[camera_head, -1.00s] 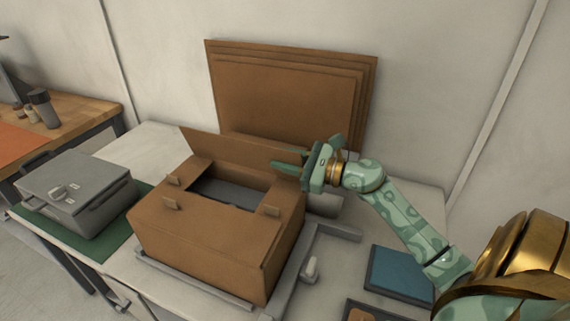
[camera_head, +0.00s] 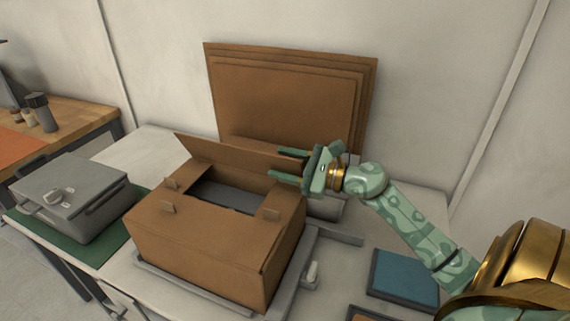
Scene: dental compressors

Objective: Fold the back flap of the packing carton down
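The brown packing carton (camera_head: 200,240) stands on the table with its top open. Its back flap (camera_head: 225,155) stands up along the far edge, leaning backward. Small tabs stand up at the rim of the opening, and the dark inside shows. My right gripper (camera_head: 274,163) is at the right end of the back flap. Its two green fingers are spread, one toward the far side of the flap and one toward the near side. I cannot tell whether they touch it. My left gripper is out of view.
Flat brown cardboard sheets (camera_head: 285,90) lean on the wall behind. A grey case (camera_head: 68,190) sits on a green mat (camera_head: 115,238) at the left. A grey frame (camera_head: 195,290) borders the carton, with a blue pad (camera_head: 403,273) at the right.

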